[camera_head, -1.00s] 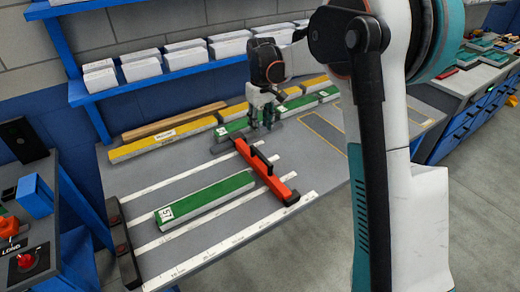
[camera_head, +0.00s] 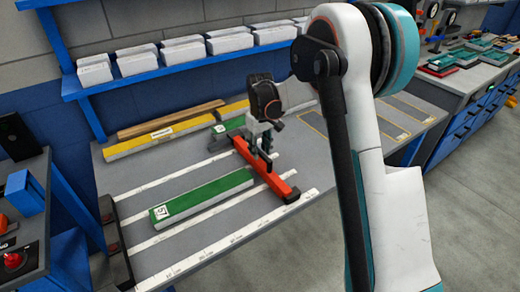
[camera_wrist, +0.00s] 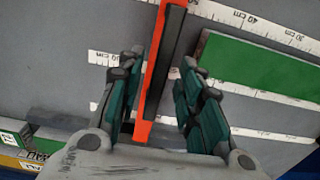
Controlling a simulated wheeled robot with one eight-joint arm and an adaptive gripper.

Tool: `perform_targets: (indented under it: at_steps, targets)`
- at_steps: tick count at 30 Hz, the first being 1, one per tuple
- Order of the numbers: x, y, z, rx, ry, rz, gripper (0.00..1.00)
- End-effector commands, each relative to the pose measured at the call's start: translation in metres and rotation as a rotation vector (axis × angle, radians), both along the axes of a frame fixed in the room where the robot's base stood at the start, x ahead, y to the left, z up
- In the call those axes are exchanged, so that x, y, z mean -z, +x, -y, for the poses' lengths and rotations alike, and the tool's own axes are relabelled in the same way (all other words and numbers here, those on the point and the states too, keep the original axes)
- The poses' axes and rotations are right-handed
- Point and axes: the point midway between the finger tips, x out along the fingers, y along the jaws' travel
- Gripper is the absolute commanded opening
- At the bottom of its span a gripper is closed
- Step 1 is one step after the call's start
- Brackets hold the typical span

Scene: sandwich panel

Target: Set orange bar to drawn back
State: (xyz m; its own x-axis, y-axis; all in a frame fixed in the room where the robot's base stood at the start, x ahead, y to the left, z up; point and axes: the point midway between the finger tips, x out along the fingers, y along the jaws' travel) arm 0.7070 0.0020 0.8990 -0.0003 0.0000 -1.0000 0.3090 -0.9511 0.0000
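The orange bar (camera_head: 285,187) lies across the grey table, with a black handle along its top. It also runs between my fingers in the wrist view (camera_wrist: 146,98), with the dark handle (camera_wrist: 173,40) on it. My gripper (camera_head: 266,160) is over the middle of the bar and hides part of it and its handle. In the wrist view my gripper (camera_wrist: 160,68) is open, one finger on each side of the bar, with gaps visible. I cannot tell how far the fingertips reach down beside the handle.
A green bar (camera_head: 204,197) with a white label lies left of the orange bar, close to my right finger in the wrist view (camera_wrist: 255,70). White ruler strips cross the table. Yellow (camera_head: 160,138) and green (camera_head: 225,130) bars lie at the back, below a blue shelf (camera_head: 190,68).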

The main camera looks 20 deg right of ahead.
Motion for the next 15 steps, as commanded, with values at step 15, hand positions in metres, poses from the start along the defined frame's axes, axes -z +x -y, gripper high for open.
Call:
perform_targets:
  at_steps: [15]
  targets:
    - [-0.0005,0.0003,0.0006,0.000,0.000,0.000,0.00]
